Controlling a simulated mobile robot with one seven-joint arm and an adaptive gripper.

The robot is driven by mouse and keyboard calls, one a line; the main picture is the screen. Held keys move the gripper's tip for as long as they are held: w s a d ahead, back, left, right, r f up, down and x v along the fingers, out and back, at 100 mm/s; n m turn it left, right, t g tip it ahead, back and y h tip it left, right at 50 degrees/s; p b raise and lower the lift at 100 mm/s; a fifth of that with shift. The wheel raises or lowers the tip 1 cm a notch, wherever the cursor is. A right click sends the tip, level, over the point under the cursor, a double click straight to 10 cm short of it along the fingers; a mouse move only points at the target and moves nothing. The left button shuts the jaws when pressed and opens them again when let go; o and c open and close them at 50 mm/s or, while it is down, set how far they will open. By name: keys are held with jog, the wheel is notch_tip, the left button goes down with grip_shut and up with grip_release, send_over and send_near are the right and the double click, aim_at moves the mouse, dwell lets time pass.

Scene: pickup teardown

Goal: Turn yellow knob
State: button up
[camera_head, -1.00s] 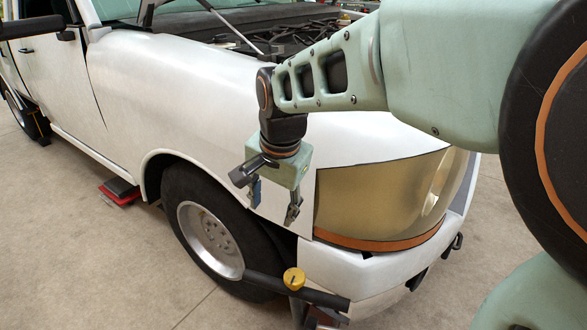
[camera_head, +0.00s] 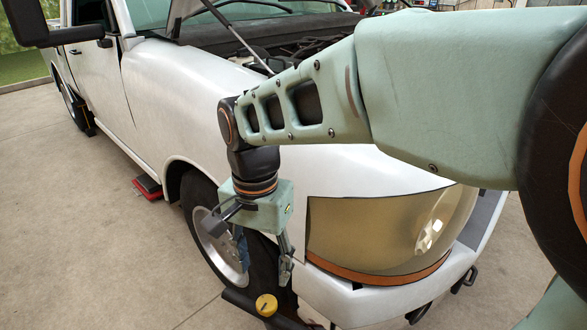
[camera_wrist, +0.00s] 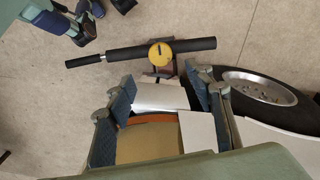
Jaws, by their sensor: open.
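The yellow knob (camera_head: 266,304) sits on top of a black bar (camera_head: 243,302) at the bottom of the head view, beside the truck's front wheel. In the wrist view the round yellow knob (camera_wrist: 160,54) has a dark mark across its face and lies on the black bar (camera_wrist: 120,53), ahead of the fingertips. My gripper (camera_head: 265,268) points down above the knob, open and empty. In the wrist view my gripper (camera_wrist: 160,90) has one finger on each side, with the knob beyond them, apart from both.
The white truck (camera_head: 340,175) stands close behind my gripper, with its headlight (camera_head: 380,230) to the right and front wheel (camera_head: 235,250) to the left. A red and black object (camera_head: 148,187) lies on the floor. Open floor (camera_head: 80,240) is at left.

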aim_at(267, 303)
notch_tip(267, 303, down, 10)
jog(key=shift+f+b, duration=0.25)
jog(key=shift+b, duration=0.25)
jog(key=c, duration=1.1)
